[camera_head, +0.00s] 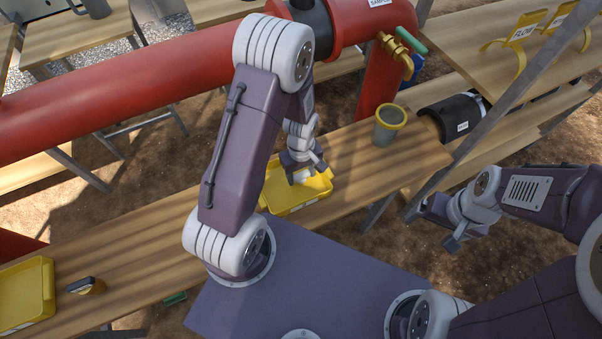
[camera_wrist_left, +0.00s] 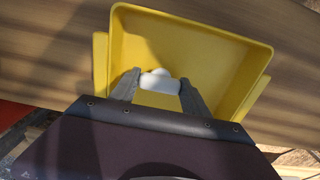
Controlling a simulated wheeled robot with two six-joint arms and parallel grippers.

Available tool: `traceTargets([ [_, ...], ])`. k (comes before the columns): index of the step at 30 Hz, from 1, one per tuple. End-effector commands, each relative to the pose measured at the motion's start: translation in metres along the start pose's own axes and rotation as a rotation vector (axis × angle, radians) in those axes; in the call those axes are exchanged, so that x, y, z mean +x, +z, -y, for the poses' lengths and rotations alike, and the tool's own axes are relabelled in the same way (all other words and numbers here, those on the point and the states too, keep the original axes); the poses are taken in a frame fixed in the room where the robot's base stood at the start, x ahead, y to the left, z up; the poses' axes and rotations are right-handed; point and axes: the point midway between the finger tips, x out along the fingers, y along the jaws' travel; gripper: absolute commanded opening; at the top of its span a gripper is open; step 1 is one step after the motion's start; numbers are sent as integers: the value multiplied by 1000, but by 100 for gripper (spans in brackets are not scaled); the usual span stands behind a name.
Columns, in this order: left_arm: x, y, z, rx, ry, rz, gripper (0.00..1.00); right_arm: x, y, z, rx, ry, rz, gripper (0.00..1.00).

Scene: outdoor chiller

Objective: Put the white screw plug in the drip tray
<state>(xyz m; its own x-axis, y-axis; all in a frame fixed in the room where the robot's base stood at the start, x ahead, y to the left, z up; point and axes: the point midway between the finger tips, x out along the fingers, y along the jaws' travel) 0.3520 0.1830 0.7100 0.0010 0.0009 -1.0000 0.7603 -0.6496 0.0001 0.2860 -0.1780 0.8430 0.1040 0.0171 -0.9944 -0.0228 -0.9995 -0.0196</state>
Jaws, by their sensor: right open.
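A yellow tray (camera_head: 283,203) lies on the wooden bench beneath my left gripper. In the left wrist view the yellow tray (camera_wrist_left: 215,62) fills the middle, its far floor bare. My left gripper (camera_head: 305,178) is over it, pointing down. The white screw plug (camera_wrist_left: 160,82) is between the left fingers, which close on its sides; a little white of it shows in the head view (camera_head: 300,176). I cannot tell whether the plug touches the tray floor. My right gripper (camera_head: 440,228) is open and empty, off the bench at the right.
A grey cup with a yellow rim (camera_head: 389,124) stands on the bench right of the tray. A red pipe (camera_head: 110,80) runs behind the bench.

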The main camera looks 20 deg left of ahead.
Motion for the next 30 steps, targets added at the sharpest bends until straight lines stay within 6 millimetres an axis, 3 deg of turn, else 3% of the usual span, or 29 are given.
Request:
traceTargets([
  [1, 0, 0, 0, 0, 0, 0, 68, 0, 0, 0, 0, 0, 0, 88],
  [2, 0, 0, 0, 0, 0, 0, 76, 0, 0, 0, 0, 0, 0, 88],
  [13, -8, 0, 0, 0, 2, -1, 76, -5, 0, 0, 0, 0, 0, 88],
  [24, -97, -1, -1, 0, 4, -3, 76, -28, -3, 1, 0, 0, 0, 88],
  [30, -122, 0, -1, 0, 2, -2, 76, -32, -3, 1, 0, 0, 0, 88],
])
